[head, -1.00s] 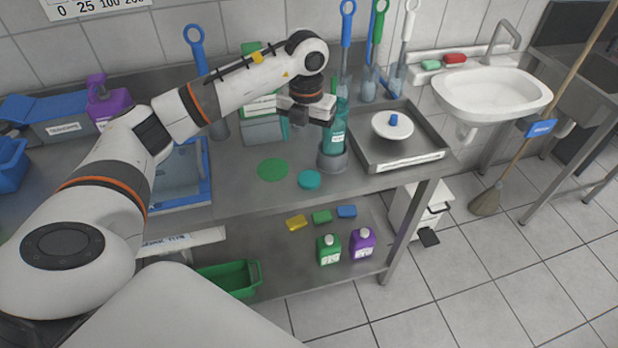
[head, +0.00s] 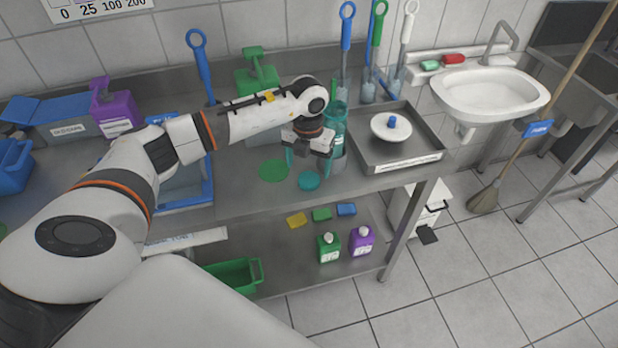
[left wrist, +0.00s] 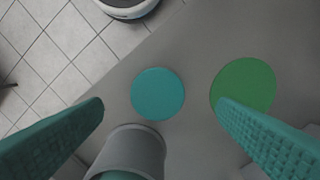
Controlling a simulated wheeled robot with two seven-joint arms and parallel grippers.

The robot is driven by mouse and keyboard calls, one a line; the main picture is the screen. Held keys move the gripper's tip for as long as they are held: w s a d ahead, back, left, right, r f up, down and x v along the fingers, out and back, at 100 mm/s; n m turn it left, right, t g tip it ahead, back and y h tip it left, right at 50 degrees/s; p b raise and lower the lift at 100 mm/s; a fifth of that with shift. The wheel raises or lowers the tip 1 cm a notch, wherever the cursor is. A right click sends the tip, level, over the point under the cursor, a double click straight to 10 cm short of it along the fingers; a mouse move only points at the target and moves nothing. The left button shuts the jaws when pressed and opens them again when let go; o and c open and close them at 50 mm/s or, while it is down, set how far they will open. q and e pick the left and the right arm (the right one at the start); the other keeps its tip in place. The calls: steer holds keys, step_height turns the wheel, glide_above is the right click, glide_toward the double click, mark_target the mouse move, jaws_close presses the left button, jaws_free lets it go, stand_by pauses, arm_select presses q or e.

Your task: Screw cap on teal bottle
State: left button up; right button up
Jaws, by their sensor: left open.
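The teal cap (head: 309,180) lies flat on the steel table near its front edge. It also shows as a teal disc in the left wrist view (left wrist: 158,93). The teal bottle (head: 337,118) stands upright in a grey round holder (head: 339,164), just right of the cap; the holder shows at the bottom of the left wrist view (left wrist: 134,148). My left gripper (head: 309,176) points down above the cap, its teal fingers spread apart with nothing between them. In the left wrist view the cap lies ahead, between the two fingers. My right gripper is not in view.
A green disc (head: 273,170) lies flat left of the cap.

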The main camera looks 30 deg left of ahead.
mark_target(310, 177)
arm_select(q)
steer(key=f, duration=0.2)
steer(key=f+p, duration=0.1)
steer(key=f, duration=0.1)
steer(key=shift+w+f, duration=0.1)
steer(key=shift+w, duration=0.2)
steer(key=c, duration=1)
